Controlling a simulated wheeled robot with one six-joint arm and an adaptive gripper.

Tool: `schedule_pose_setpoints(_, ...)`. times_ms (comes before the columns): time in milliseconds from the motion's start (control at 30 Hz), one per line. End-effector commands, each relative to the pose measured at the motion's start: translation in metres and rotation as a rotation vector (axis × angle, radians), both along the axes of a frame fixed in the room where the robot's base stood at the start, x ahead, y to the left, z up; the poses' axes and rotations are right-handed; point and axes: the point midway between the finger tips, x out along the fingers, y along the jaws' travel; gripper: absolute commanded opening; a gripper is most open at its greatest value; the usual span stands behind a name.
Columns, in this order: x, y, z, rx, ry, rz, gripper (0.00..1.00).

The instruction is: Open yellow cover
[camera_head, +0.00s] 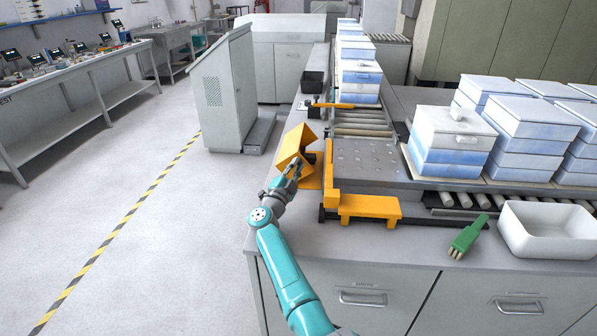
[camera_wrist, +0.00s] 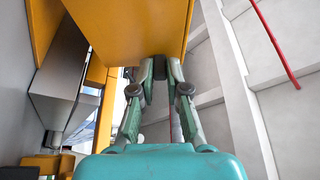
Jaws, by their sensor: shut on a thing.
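The yellow cover (camera_head: 295,144) is at the left edge of the workbench, tilted, beside the roller conveyor. In the wrist view the yellow cover (camera_wrist: 130,25) fills the top middle. My gripper (camera_head: 296,168) reaches it from the front. In the wrist view the fingertips of my gripper (camera_wrist: 154,72) are close together at the cover's lower edge, shut on it. The exact grip point is partly hidden behind the cover. Under the cover there is a yellow base (camera_head: 313,184) on the bench.
A yellow bracket (camera_head: 370,207) stands at the conveyor's front. A green brush (camera_head: 468,236) and a white bin (camera_head: 545,228) lie to the right. Stacked white-blue boxes (camera_head: 455,140) stand on the rollers. A grey cabinet (camera_head: 222,90) stands behind left. The floor at left is clear.

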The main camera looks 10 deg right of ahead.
Motion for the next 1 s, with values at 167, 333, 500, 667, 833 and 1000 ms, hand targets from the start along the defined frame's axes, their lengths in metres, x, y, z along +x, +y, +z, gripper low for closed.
schedule_pose_setpoints(167, 0.0059, 0.0004, -0.0006, -0.018, 0.007, 0.001, 0.0)
schedule_pose_setpoints(333, 0.0072, 0.0006, -0.0009, -0.023, 0.009, 0.0, 0.0)
schedule_pose_setpoints(500, 0.0071, 0.0006, -0.001, -0.023, 0.009, 0.0, 0.0)
schedule_pose_setpoints(667, 0.007, 0.0006, -0.0011, -0.023, 0.009, 0.0, 0.27)
schedule_pose_setpoints(833, 0.0072, 0.0004, -0.0004, -0.022, 0.008, -0.001, 0.4)
schedule_pose_setpoints(1000, 0.007, 0.0004, -0.0003, -0.022, 0.008, -0.001, 0.4)
